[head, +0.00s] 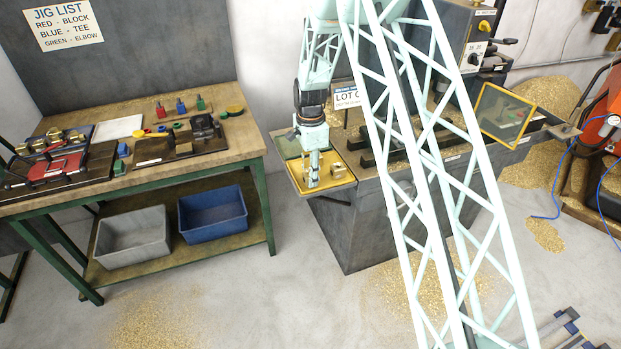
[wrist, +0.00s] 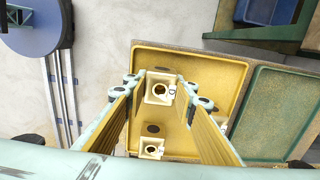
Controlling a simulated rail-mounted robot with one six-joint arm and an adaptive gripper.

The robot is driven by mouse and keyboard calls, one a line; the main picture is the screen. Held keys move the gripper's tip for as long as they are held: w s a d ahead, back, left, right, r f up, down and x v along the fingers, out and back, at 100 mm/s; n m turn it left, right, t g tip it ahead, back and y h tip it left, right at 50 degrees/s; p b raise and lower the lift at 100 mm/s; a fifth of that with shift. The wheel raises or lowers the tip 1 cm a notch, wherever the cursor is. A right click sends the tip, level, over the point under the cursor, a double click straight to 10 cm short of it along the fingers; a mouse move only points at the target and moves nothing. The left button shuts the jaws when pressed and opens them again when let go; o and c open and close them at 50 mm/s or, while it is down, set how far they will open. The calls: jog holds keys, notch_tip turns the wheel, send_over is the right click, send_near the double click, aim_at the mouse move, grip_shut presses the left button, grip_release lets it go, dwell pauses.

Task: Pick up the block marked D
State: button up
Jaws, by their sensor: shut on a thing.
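In the head view my gripper (head: 313,180) points down at the yellow tray (head: 308,190); the held block cannot be made out clearly there. A second holed block (wrist: 152,148) sits in the tray nearer the camera; its mark is unclear. Another block (wrist: 222,125) is mostly hidden behind my right finger.
A green tray (wrist: 280,110) adjoins the yellow one. The drilling machine's bed (head: 440,160) is to the right, with a framed guard panel (head: 503,114). A workbench (head: 235,140) with jigs stands at left, with grey (head: 133,245) and blue (head: 212,215) bins below.

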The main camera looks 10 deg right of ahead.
jog(key=shift+r, duration=0.2)
jog(key=shift+r, duration=1.55)
jog(key=s+r, duration=0.1)
jog(key=s, duration=1.5)
jog(key=shift+d+r, duration=0.25)
